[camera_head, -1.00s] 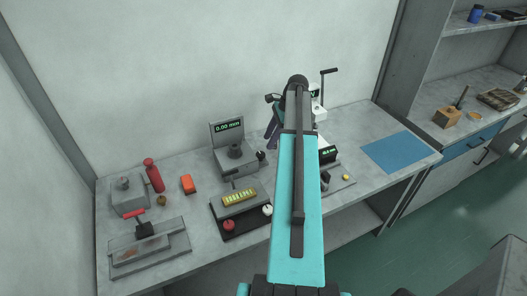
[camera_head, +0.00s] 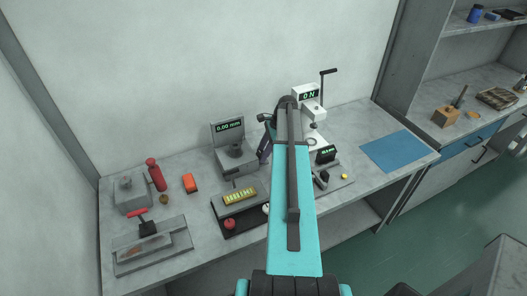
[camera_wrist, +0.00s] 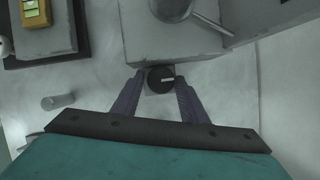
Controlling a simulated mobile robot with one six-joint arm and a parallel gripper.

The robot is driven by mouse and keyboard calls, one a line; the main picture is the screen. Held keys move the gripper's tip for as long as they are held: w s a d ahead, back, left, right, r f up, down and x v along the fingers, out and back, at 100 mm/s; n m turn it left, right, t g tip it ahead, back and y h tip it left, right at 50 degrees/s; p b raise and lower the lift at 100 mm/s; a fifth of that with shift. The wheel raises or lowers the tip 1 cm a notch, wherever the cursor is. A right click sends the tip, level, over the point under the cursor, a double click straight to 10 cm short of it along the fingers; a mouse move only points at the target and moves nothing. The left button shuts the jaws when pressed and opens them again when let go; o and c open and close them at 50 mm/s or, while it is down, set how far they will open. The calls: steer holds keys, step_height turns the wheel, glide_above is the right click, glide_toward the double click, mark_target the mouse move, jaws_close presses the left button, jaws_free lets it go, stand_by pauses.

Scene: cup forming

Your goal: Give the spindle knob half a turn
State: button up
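The spindle knob (camera_wrist: 161,79) is a small round black knob with a white mark pointing right. In the wrist view it sits at the front of a grey block, between the tips of my gripper (camera_wrist: 161,80). The two purple fingers stand on either side of it, apart, with thin gaps appearing beside the knob. I cannot tell for sure whether either tip touches it. In the head view my gripper (camera_head: 265,146) is beside the grey gauge (camera_head: 227,131) whose display reads 0.00 mm, and it hides the knob.
A white press (camera_head: 307,98) with a lever stands to the right. A blue mat (camera_head: 400,150) lies at the bench's right end.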

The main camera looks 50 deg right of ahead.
steer(key=shift+c, duration=0.2)
steer(key=c, duration=0.7)
steer(key=shift+d, duration=0.2)
steer(key=shift+c, duration=0.2)
steer(key=shift+a, duration=0.15)
steer(key=shift+n, duration=0.3)
steer(key=n+g, duration=0.1)
steer(key=n, duration=0.2)
steer(key=shift+w+y, duration=0.15)
steer(key=shift+y, duration=0.15)
steer(key=shift+n+g+b, duration=0.45)
steer(key=shift+n+g, duration=0.25)
steer(key=shift+n, duration=0.5)
